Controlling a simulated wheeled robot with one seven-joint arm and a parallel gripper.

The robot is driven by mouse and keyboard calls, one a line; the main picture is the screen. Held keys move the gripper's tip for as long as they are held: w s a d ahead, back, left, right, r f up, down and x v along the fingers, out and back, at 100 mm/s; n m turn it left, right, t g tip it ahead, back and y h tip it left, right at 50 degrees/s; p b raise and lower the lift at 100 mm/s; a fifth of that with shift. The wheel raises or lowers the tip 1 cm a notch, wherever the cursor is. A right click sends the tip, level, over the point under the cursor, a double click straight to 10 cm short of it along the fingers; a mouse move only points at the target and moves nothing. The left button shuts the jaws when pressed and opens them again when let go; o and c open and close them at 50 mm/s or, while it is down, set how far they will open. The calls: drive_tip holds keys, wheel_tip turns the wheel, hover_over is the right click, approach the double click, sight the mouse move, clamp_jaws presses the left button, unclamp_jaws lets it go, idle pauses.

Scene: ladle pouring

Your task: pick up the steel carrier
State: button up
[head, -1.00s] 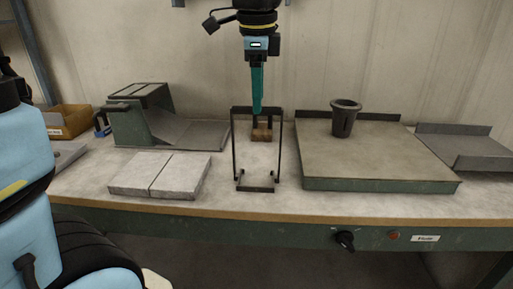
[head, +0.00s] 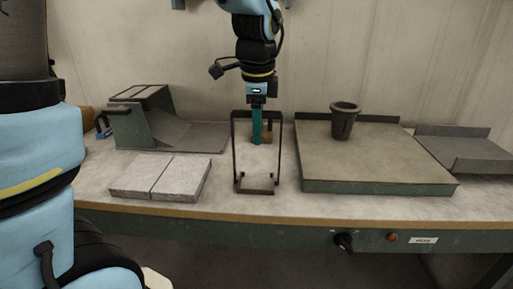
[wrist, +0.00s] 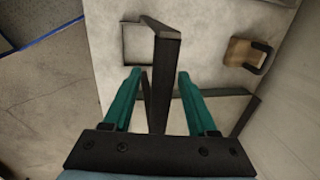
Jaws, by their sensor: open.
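The steel carrier (head: 237,150) is a tall dark open frame standing upright on the bench, with a bar across its top and a narrow base. In the wrist view a dark bar of the carrier (wrist: 165,60) runs lengthwise between my two teal fingers. My gripper (wrist: 157,85) is open, pointing down, with one finger on each side of that bar and gaps visible beside it. In the head view my gripper (head: 257,142) is at the carrier's top, its fingertips reaching below the top bar. Whether a finger touches the bar I cannot tell.
A small brown block (wrist: 243,53) is near the carrier. Pale slabs (head: 160,178) lie left; a green-grey chute (head: 135,125) is behind them. A flat plate (head: 380,170) bearing a dark cup (head: 344,122) stands close on the right. The back wall is near.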

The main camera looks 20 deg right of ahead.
drive_tip(key=shift+f, duration=0.25)
idle(0.4)
clamp_jaws()
idle(0.4)
idle(0.9)
